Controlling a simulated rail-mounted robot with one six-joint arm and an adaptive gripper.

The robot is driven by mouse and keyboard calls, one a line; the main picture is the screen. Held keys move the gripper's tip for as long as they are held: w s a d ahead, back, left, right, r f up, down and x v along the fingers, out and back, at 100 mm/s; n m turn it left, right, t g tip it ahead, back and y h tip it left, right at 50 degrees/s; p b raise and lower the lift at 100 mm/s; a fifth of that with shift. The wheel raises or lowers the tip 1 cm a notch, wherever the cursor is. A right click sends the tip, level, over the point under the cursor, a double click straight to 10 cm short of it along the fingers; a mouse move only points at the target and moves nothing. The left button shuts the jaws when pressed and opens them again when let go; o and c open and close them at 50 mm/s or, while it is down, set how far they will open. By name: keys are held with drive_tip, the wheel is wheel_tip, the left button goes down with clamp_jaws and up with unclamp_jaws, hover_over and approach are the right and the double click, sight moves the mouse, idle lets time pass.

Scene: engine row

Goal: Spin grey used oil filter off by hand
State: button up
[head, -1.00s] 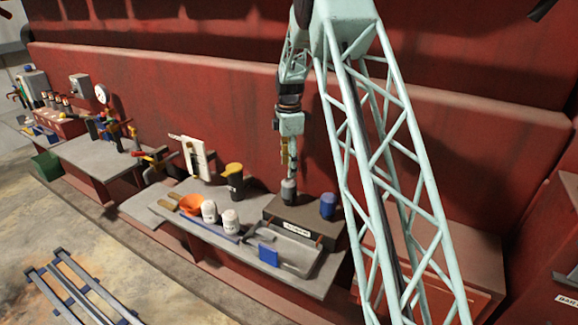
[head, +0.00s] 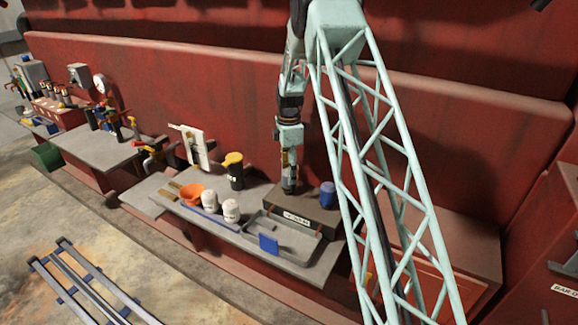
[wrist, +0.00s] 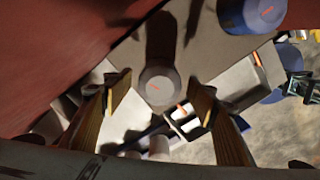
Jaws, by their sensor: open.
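The grey used oil filter (wrist: 158,84) stands on the dark block (head: 298,211) at the back of the bench. In the wrist view its round end faces me, between my two fingers with a gap on each side. My gripper (wrist: 162,97) is open. In the head view my gripper (head: 289,172) points straight down over the filter's spot, and the filter is mostly hidden behind it. I cannot tell how far down the filter the fingertips reach. A blue filter (head: 327,194) stands on the same block to the right; it also shows in the wrist view (wrist: 250,12).
A grey tray (head: 290,240) with a blue piece (head: 268,244) lies in front of the block. Two white canisters (head: 231,210), an orange funnel (head: 191,194) and a yellow-topped black container (head: 235,172) stand to the left. The red wall rises close behind.

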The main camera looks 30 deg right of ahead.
drive_tip(key=shift+f, duration=2.65)
drive_tip(key=c, duration=1.1)
drive_tip(key=shift+o, duration=0.2)
drive_tip(key=shift+n, duration=0.3)
drive_tip(key=shift+n+b, duration=0.4)
drive_tip(key=shift+n, duration=1)
drive_tip(key=shift+n, duration=0.4)
drive_tip(key=shift+n+b, duration=0.5)
drive_tip(key=shift+n, duration=0.8)
